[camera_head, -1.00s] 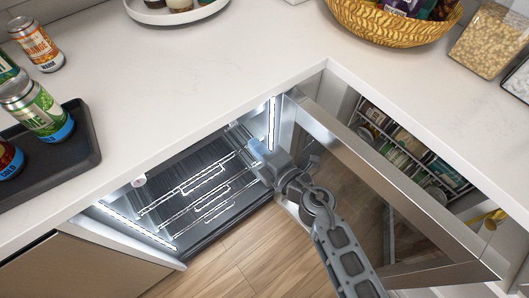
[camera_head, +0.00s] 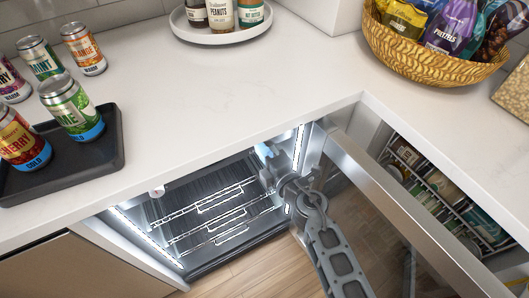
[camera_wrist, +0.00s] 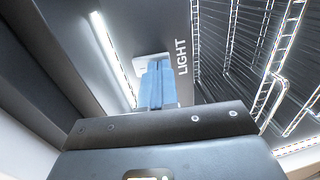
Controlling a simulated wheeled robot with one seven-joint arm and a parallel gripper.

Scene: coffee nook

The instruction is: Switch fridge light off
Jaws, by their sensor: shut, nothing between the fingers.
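The small fridge under the counter stands open, its wire racks (camera_head: 210,225) lit by bright light strips (camera_head: 147,238). The strips also glow in the wrist view (camera_wrist: 112,58). There, a white switch plate (camera_wrist: 140,66) sits beside the word LIGHT (camera_wrist: 181,57) on the fridge's inner surface. My gripper (camera_head: 266,152) is inside the upper right of the fridge opening. Its blue fingertips (camera_wrist: 157,66) are shut and empty, in front of the plate and covering most of it. I cannot tell whether they touch it, nor the switch's position.
The open fridge door (camera_head: 385,215) stands close to the right of my arm. The counter (camera_head: 230,85) overhangs the fridge. A black tray (camera_head: 105,160) with cans and a woven snack basket (camera_head: 425,55) stand on it. A small white knob (camera_head: 157,191) is at the fridge's upper left.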

